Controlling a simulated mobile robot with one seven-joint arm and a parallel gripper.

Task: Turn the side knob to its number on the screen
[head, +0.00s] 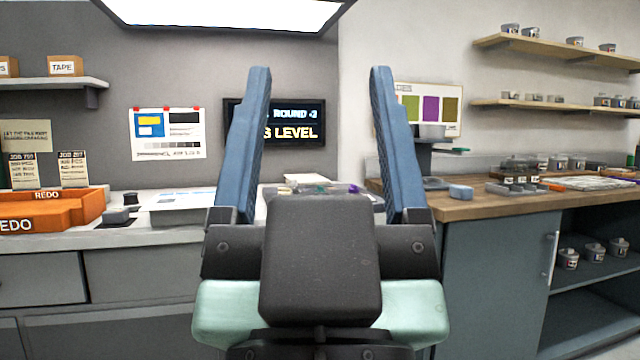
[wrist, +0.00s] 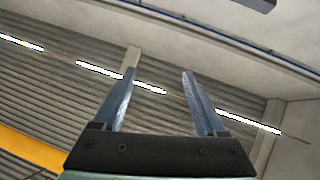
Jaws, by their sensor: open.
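My gripper (head: 318,85) is raised in front of the head camera, open and empty, its two blue fingers wide apart and pointing up. The screen (head: 300,122) hangs on the back wall behind it. Part of its text reads "ROUND" and "LEVEL"; the left part is hidden by my left finger. I cannot make out a side knob; my gripper covers the middle of the counter. In the wrist view my gripper (wrist: 158,75) is open with nothing between the fingers, facing the ceiling and upper wall.
An orange REDO tray (head: 50,212) and a small black object (head: 118,215) stand on the left counter. A wooden counter (head: 480,205) at right holds a blue block (head: 460,192) and several small pots. A lamp panel (head: 225,12) hangs overhead.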

